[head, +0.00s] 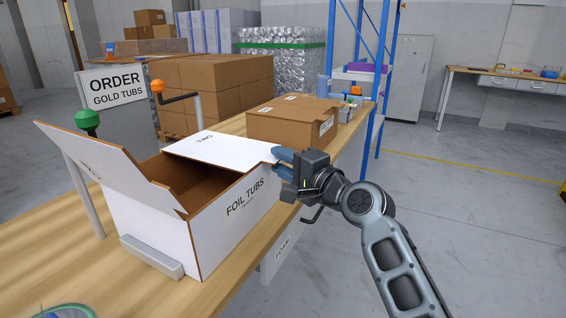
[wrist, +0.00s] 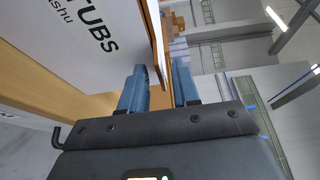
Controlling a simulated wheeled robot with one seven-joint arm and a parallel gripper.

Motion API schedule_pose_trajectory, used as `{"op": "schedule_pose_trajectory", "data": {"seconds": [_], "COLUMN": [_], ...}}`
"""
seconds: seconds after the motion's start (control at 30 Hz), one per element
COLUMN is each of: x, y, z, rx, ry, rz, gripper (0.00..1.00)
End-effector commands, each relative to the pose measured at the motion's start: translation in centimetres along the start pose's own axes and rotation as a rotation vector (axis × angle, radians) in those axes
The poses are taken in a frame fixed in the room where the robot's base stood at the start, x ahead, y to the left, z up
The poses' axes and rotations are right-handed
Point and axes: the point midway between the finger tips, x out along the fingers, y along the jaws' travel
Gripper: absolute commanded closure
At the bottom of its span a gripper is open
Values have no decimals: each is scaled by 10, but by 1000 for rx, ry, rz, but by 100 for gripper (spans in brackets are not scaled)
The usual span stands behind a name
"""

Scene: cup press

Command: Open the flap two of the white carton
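The white carton (head: 235,215), printed FOIL TUBS, stands on the wooden table. Its near left flap (head: 105,165) is up and leans outward, and the brown inside shows. Flap two (head: 222,149), marked TWO, lies nearly flat over the far part of the opening. My gripper (head: 281,162) is at flap two's right edge, its blue fingers pointing left. In the wrist view, the fingers (wrist: 158,92) are apart, and the thin edge of flap two (wrist: 157,38) reaches between them. I cannot tell whether either finger touches it. The carton's printed side (wrist: 75,40) is at left there.
A closed brown box (head: 285,125) stands behind the carton. A green knob (head: 88,120) and an orange-knobbed crank (head: 158,88) stand on the carton's far left side. A grey block (head: 150,257) lies against its near side. Open floor (head: 480,220) is at right.

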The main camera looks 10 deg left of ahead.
Motion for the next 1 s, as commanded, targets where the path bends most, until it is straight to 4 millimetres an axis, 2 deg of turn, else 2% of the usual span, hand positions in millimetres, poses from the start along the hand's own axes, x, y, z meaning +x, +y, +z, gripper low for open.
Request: {"op": "schedule_pose_trajectory", "data": {"seconds": [0.17,0.4,0.5,1.0], "x": [0,0,0,0], "y": [0,0,0,1], "z": [0,0,0,1], "rx": [0,0,0,0], "ry": [0,0,0,-1], "rz": [0,0,0,1], "gripper": [70,93,100,100]}}
